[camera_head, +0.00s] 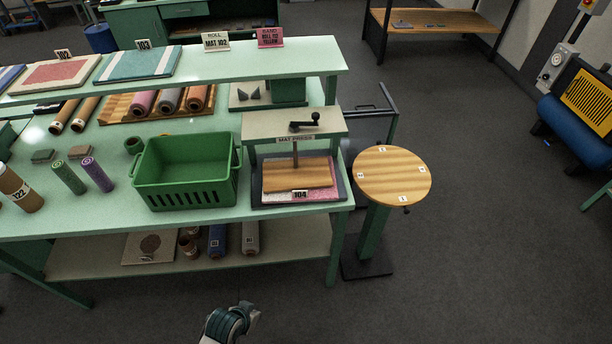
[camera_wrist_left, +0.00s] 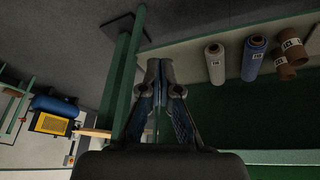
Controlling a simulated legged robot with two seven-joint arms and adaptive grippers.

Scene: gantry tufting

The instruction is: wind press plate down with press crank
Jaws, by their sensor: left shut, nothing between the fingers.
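The mat press (camera_head: 262,125) stands at the right end of the green table. Its black press crank (camera_head: 305,123) lies on top of the pale green crossbeam, with its knob towards the right. A screw (camera_head: 295,155) runs down from the beam to the wooden press plate (camera_head: 290,174). The plate is low, over a mat (camera_head: 325,192) with pink and white edges; any gap between them is unclear. My left gripper (camera_wrist_left: 160,66) is shut and empty in the left wrist view, away from the crank. A part of my arm (camera_head: 230,322) shows at the bottom of the head view. My right gripper is not seen.
A green crate (camera_head: 187,200) stands left of the press. A round wooden stand (camera_head: 392,176) is close on the right. A raised shelf (camera_head: 310,56) with mats and signs runs behind. The floor in front is clear.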

